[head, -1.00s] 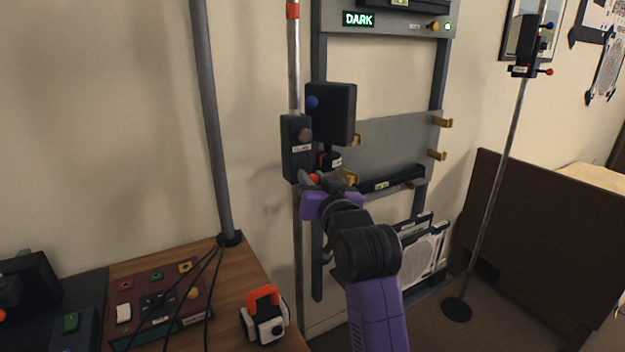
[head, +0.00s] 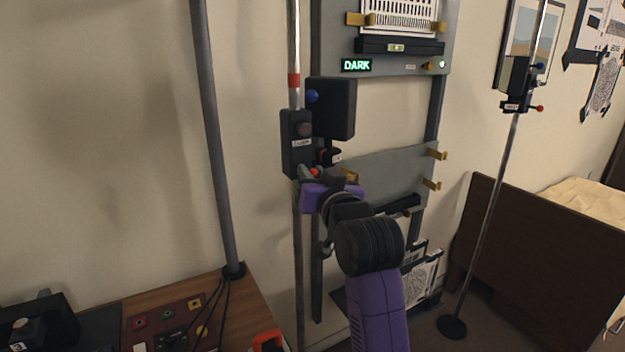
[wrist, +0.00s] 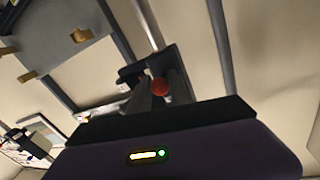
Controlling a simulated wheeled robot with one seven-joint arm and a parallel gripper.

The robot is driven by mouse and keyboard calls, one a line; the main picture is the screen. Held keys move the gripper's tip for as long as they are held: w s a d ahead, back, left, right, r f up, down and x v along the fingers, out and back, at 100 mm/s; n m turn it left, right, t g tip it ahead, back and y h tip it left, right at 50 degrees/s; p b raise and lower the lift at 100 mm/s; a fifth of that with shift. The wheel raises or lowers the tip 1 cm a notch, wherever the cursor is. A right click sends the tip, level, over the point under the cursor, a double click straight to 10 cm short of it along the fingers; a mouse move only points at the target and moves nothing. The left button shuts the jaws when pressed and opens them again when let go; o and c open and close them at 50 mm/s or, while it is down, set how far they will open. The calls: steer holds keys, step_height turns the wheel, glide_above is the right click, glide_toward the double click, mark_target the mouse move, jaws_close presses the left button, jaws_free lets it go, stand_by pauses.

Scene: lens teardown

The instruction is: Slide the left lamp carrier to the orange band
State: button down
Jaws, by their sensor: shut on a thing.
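The left lamp carrier (head: 296,155) is a dark block on the left upright pole, with a black lamp box (head: 333,106) to its right. An orange-red band (head: 294,80) circles the pole a short way above the carrier's top, with bare pole between them. My gripper (head: 312,176) is at the carrier's lower end, shut on its red knob (head: 315,172). The wrist view shows the red knob (wrist: 159,87) between my fingers (wrist: 158,97). The fingers hide part of the knob.
A grey wall frame (head: 385,165) with brass hooks and a DARK sign (head: 356,65) stands close behind on the right. A second lamp carrier (head: 517,85) is on the right pole.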

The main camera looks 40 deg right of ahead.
mark_target(306, 139)
step_height(306, 139, up, 6)
steer(key=p, duration=0.3)
steer(key=shift+r, duration=0.1)
steer(key=c, duration=1.2)
jaws_free()
steer(key=shift+c, duration=0.2)
steer(key=b+v, duration=0.1)
steer(key=v, duration=0.7)
